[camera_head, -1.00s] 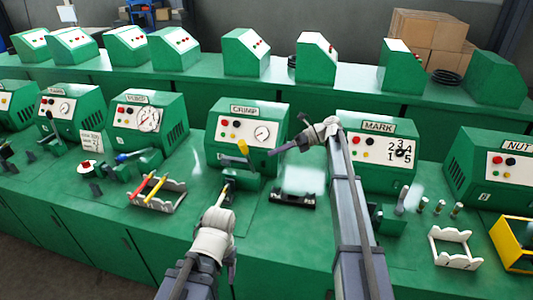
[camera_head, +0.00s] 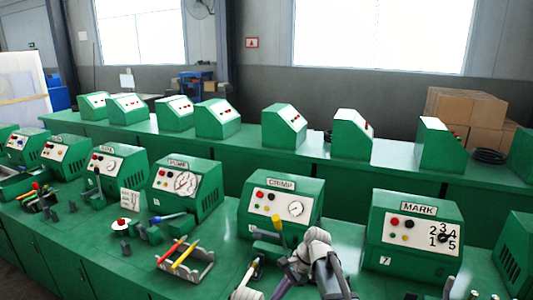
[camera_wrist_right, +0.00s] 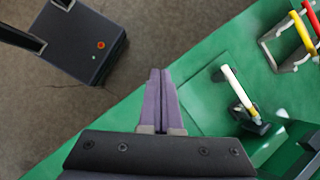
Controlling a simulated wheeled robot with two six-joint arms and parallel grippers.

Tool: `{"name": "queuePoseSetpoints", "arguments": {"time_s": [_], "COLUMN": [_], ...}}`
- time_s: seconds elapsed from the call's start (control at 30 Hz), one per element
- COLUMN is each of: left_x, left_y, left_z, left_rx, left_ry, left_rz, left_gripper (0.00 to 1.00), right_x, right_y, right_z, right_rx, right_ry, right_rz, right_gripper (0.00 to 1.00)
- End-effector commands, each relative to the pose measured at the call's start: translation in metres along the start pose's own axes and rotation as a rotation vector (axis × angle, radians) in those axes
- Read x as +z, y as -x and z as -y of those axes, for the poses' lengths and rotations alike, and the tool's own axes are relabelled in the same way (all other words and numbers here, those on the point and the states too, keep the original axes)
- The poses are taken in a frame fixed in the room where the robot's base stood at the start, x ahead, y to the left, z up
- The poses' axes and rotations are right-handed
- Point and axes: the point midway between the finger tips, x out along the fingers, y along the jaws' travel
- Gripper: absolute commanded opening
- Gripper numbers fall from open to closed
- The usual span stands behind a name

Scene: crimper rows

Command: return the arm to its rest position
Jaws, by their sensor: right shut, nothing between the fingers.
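My right gripper (camera_head: 281,288) shows as purple fingers low in the head view, left of its pale wrist, in front of the CRIMP machine (camera_head: 282,205). In the right wrist view its fingers (camera_wrist_right: 160,75) are pressed together with nothing between them, above the bench's front edge. A white-handled piece with a yellow band (camera_wrist_right: 240,92) lies apart from the right fingers, in a dark holder.
A white rack (camera_head: 187,265) with red and yellow handles stands left of the arms; it also shows in the right wrist view (camera_wrist_right: 290,42). The MARK machine (camera_head: 418,228) stands to the right. Open floor (camera_wrist_right: 145,35) lies beyond the bench edge.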

Motion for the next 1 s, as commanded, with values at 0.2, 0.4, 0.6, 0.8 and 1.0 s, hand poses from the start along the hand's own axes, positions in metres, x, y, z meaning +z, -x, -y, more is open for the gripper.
{"name": "queuePoseSetpoints", "arguments": {"time_s": [0.2, 0.4, 0.6, 0.8, 1.0], "left_x": [0.000, 0.000, 0.000, 0.000, 0.000], "left_y": [0.000, 0.000, 0.000, 0.000, 0.000], "left_z": [0.000, 0.000, 0.000, 0.000, 0.000], "left_rx": [0.000, 0.000, 0.000, 0.000, 0.000], "left_ry": [0.000, 0.000, 0.000, 0.000, 0.000], "left_rz": [0.000, 0.000, 0.000, 0.000, 0.000], "left_gripper": [0.67, 0.67, 0.67, 0.67, 0.67], "right_x": [0.034, 0.041, 0.041, 0.040, 0.040], "right_y": [-0.042, -0.048, -0.046, -0.044, -0.045], "right_z": [-0.094, -0.147, -0.168, -0.169, -0.168], "right_rx": [0.218, 0.441, 0.569, 0.591, 0.589], "right_ry": [0.646, 1.104, 1.319, 1.352, 1.350], "right_rz": [-0.241, -0.363, -0.402, -0.407, -0.406], "right_gripper": [0.00, 0.00, 0.00, 0.00, 0.00]}}
